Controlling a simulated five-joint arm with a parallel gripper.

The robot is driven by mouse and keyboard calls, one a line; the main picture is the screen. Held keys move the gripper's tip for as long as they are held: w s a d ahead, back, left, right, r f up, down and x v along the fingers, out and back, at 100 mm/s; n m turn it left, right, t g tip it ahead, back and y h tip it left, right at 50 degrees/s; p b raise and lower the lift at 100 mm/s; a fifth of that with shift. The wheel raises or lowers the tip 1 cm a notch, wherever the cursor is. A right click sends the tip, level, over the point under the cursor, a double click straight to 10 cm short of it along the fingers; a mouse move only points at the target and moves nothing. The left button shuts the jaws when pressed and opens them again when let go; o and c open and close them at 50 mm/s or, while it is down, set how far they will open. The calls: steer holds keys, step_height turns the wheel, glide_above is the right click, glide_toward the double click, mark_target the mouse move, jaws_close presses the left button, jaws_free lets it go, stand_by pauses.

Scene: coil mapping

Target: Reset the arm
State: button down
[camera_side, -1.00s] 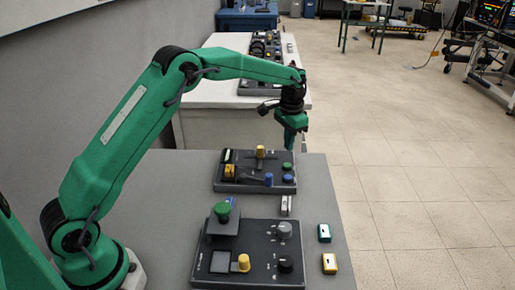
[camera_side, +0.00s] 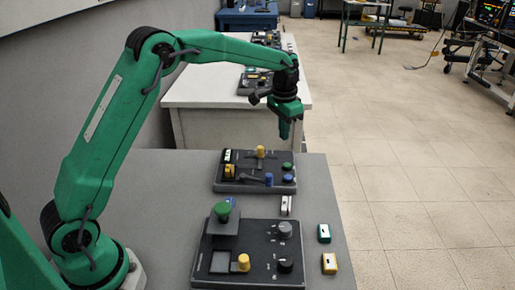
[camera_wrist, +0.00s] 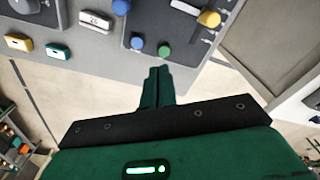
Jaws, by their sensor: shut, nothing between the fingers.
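My green arm reaches over the grey table (camera_side: 170,180) in the side view. My gripper (camera_side: 284,136) hangs pointing down above the far control panel (camera_side: 245,184), clear of it. In the wrist view my gripper (camera_wrist: 157,72) has its two fingers together with nothing between them. A green button (camera_wrist: 164,50) and a blue button (camera_wrist: 137,42) of the panel show just beyond the fingertips.
A nearer dark panel (camera_side: 215,278) has a green knob (camera_side: 222,210) and a yellow knob (camera_side: 243,262). A teal-and-white block (camera_side: 324,233), a yellow-and-white block (camera_side: 329,263) and a white block (camera_side: 286,205) lie on the table. A white table (camera_side: 215,120) stands behind.

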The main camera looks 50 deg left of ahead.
steer(key=s+r+n+t, duration=0.1)
steer(key=s+r+t, duration=0.1)
steer(key=s+r, duration=1.2)
steer(key=s+f+n+t, duration=0.1)
steer(key=s+f+t, duration=0.2)
steer(key=s, duration=1.7)
steer(key=shift+d+f+n, duration=0.25)
steer(key=shift+f+n, duration=0.05)
steer(key=shift+f, duration=0.4)
